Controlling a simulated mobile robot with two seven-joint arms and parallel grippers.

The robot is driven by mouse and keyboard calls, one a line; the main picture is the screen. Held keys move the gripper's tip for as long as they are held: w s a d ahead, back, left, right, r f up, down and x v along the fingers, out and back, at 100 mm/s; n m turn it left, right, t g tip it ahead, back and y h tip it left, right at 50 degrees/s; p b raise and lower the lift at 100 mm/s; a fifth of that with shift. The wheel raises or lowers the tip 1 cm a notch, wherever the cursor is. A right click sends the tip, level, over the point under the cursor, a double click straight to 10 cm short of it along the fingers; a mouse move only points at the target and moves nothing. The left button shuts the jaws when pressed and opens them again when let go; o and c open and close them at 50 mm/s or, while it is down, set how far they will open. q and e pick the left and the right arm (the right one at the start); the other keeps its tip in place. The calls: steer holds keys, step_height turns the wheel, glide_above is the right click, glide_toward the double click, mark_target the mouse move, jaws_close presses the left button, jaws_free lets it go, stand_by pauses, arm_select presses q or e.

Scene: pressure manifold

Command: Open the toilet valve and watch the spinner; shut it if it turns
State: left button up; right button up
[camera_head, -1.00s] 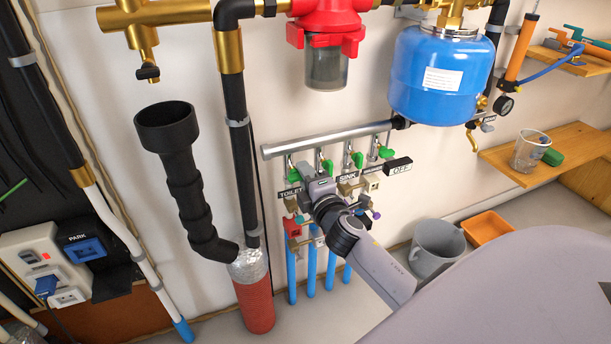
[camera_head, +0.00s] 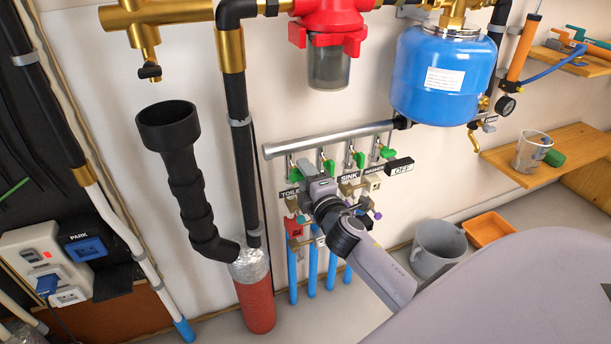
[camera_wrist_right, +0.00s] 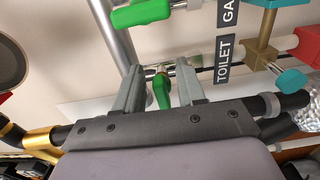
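The TOILET label (camera_head: 289,193) sits below the leftmost green valve handle (camera_head: 294,174) on the manifold. My right gripper (camera_head: 306,168) is at this valve and partly covers the label. In the right wrist view a green handle (camera_wrist_right: 162,90) stands between the two separated fingers of my right gripper (camera_wrist_right: 160,88), with gaps visible on both sides. The TOILET label (camera_wrist_right: 224,59) is right of it. A teal knob (camera_wrist_right: 292,81), possibly the spinner, is on the brass fitting beyond the label; I cannot tell whether it turns. My left gripper is out of view.
Other green handles (camera_head: 387,151) line the grey manifold pipe (camera_head: 340,138) to the right; one (camera_wrist_right: 140,12) is close to my right gripper. A black pipe (camera_head: 242,150) stands left of it.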

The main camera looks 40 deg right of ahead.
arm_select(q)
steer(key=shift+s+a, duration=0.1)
arm_select(e)
steer(key=v, duration=0.7)
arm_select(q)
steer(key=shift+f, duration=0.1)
arm_select(e)
steer(key=shift+s, duration=0.1)
steer(key=s+a+f+m+g+y, duration=0.6)
steer(key=s+a+f+m, duration=0.65)
steer(key=s+a, duration=0.25)
arm_select(q)
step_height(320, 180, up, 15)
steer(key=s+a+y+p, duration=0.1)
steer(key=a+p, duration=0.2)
steer(key=p, duration=1.7)
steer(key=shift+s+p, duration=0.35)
arm_select(e)
steer(key=s+r+g, duration=0.1)
steer(key=s+r, duration=0.2)
steer(key=r, duration=1.1)
steer(key=shift+d, duration=0.4)
